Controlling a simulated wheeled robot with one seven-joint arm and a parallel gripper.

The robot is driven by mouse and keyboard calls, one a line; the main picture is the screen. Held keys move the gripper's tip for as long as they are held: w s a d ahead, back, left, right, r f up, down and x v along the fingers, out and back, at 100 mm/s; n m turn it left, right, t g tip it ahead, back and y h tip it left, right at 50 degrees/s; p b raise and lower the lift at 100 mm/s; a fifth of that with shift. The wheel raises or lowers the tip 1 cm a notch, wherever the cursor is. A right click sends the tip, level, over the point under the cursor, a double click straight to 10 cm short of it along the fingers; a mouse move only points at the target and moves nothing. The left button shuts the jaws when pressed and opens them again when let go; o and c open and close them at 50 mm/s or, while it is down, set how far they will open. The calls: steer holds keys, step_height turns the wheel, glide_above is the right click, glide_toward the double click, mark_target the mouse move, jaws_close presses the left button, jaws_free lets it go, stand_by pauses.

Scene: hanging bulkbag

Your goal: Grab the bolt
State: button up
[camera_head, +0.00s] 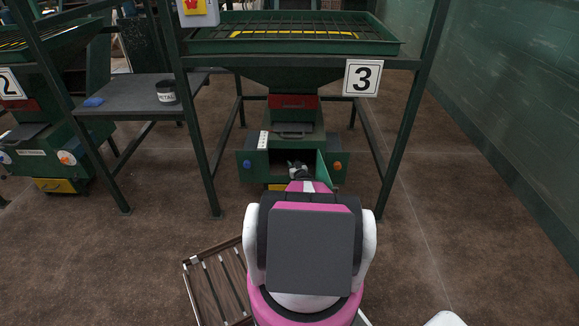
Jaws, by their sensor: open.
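My pink and white arm reaches forward from the bottom middle to the green machine under the number 3 sign. My gripper (298,167) shows as a small dark and pale shape at the machine's open front, just past the pink part of the arm. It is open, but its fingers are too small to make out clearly. I cannot make out a bolt; it may be too small or hidden by the arm or gripper.
The green machine (252,164) stands inside a green frame (201,150) with posts on both sides. A grey side table (125,97) holds a dark cup (166,92) and a blue item (93,101). A slatted rack (215,285) is at lower left. Floor is clear at right.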

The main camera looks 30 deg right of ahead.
jaws_close()
steer(key=shift+r, duration=0.15)
